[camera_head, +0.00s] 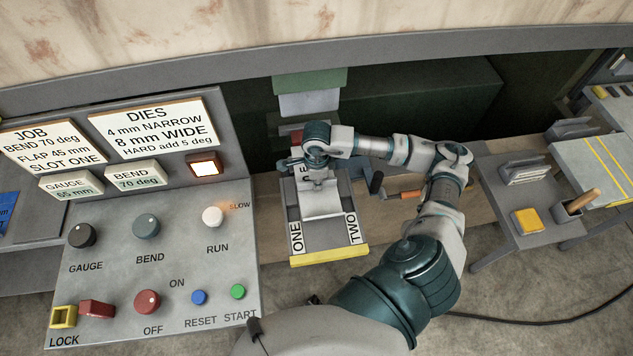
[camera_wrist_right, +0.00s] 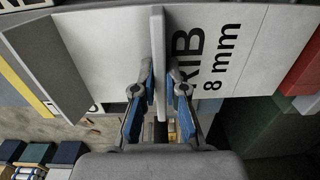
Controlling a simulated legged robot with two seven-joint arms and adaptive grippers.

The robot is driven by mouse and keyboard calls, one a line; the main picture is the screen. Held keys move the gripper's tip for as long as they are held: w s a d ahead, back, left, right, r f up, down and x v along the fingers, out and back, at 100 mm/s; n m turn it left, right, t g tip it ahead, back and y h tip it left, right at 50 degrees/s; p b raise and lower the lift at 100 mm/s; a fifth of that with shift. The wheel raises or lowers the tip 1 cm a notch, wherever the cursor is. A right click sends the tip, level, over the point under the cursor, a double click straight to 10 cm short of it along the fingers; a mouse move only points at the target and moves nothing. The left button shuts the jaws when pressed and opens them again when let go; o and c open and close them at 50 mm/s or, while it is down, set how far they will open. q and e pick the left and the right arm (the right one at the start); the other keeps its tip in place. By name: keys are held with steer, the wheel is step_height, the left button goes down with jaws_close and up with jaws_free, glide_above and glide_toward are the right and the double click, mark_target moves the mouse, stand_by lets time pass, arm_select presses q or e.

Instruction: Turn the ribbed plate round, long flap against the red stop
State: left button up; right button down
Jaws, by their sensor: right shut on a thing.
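The ribbed plate (camera_head: 320,204) is pale grey and lies over the bed in the middle of the head view, below my right gripper (camera_head: 317,178). In the right wrist view the plate (camera_wrist_right: 95,45) is marked RIB 8 mm, and its upright rib (camera_wrist_right: 158,50) stands between the fingers. My right gripper (camera_wrist_right: 159,92) is shut on that rib. A darker grey flap (camera_wrist_right: 45,65) bends off the plate at the left. A red block (camera_wrist_right: 301,72), seemingly the stop, shows at the right; my wrist partly hides it in the head view (camera_head: 297,137). My left gripper is not in view.
The bed has labels ONE (camera_head: 297,236) and TWO (camera_head: 353,228) and a yellow front edge (camera_head: 330,255). A control panel (camera_head: 155,260) stands at the left.

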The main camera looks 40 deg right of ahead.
steer(key=shift+w+d, duration=0.1)
steer(key=shift+w, duration=0.2)
steer(key=c, duration=0.7)
jaws_free()
steer(key=shift+r+p, duration=1.3)
steer(key=shift+r, duration=1.2)
